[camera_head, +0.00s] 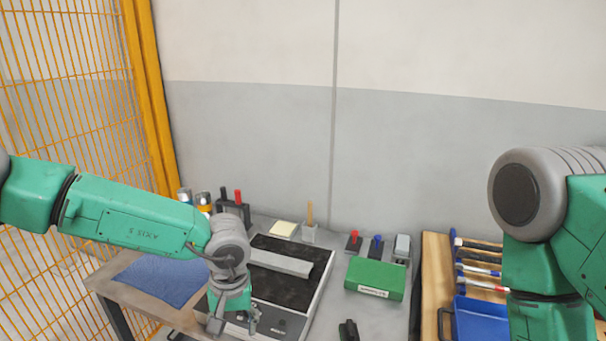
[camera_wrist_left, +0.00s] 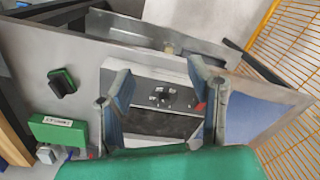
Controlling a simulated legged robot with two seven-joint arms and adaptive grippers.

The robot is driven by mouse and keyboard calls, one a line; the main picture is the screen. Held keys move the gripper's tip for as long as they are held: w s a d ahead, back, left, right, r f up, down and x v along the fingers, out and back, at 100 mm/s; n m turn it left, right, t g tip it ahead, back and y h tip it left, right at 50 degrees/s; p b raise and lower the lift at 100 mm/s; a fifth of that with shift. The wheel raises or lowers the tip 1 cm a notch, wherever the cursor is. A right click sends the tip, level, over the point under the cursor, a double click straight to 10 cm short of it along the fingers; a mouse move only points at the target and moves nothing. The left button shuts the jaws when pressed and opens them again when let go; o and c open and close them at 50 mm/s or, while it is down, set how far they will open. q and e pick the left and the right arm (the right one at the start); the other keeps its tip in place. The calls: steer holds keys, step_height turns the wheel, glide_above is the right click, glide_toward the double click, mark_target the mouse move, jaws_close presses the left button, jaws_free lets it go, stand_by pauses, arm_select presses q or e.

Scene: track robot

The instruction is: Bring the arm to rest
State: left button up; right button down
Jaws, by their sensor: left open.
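My left arm (camera_head: 130,215) comes in from the left in the head view. Its left gripper (camera_head: 236,328) points down over the front edge of a black and grey device on the bench. In the wrist view the left gripper (camera_wrist_left: 160,95) is open, with its two fingers apart and nothing between them. My right arm (camera_head: 550,240) stands at the right of the head view. Its gripper is out of the picture.
A green box (camera_head: 375,279) lies on the grey bench right of the device (camera_head: 318,290). A blue cloth (camera_head: 165,280) lies at the left. Tools lie on a wooden board (camera_head: 433,265) at the right. A yellow mesh fence (camera_head: 70,110) stands left, a wall (camera_head: 250,130) behind.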

arm_select(q)
steer(key=s+a+f+m+t+y+b, duration=0.1)
steer(key=s+a+f+t+b, duration=0.15)
steer(key=s+f, duration=0.45)
steer(key=s+a+f+m+t+y+b, duration=0.1)
steer(key=s+a+f+b, duration=0.25)
steer(key=f, duration=0.75)
steer(key=s+a+f+g+h+b, duration=0.1)
steer(key=s+a+f+b, duration=0.2)
steer(key=s, duration=0.6)
steer(key=s+a+f+g+h+b, duration=0.1)
steer(key=s+a+f, duration=0.3)
steer(key=s, duration=0.5)
steer(key=shift+a+g+h+b, duration=0.3)
steer(key=shift+a+g+b, duration=0.15)
steer(key=shift+a+b, duration=0.45)
steer(key=shift+d, duration=0.1)
